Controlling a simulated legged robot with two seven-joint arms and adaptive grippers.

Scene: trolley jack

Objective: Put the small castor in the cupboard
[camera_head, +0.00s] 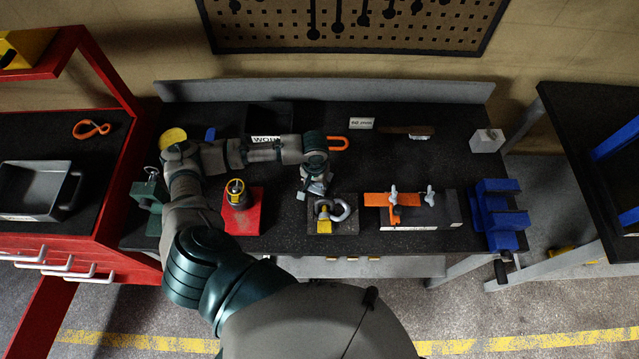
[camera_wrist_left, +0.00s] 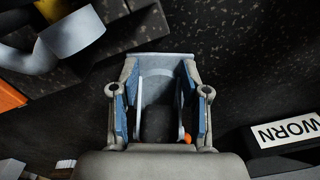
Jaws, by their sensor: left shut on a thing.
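My left gripper (camera_head: 314,186) reaches over the middle of the dark workbench, just behind the steel shackle. In the left wrist view the left gripper (camera_wrist_left: 160,108) is shut on the small castor (camera_wrist_left: 158,122), with a blue pad on each side. The castor shows a grey fork, a dark wheel and a small orange part. In the head view the gripper mostly hides it. I see no thing that is clearly a cupboard. My right gripper is not in view.
The shackle (camera_head: 341,211) sits on a block. Beside it are a red block (camera_head: 243,217), an orange clamp (camera_head: 397,199) and a blue vise (camera_head: 500,212). A WORN tray (camera_wrist_left: 287,150) lies behind. A red drawer trolley (camera_head: 75,258) stands left.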

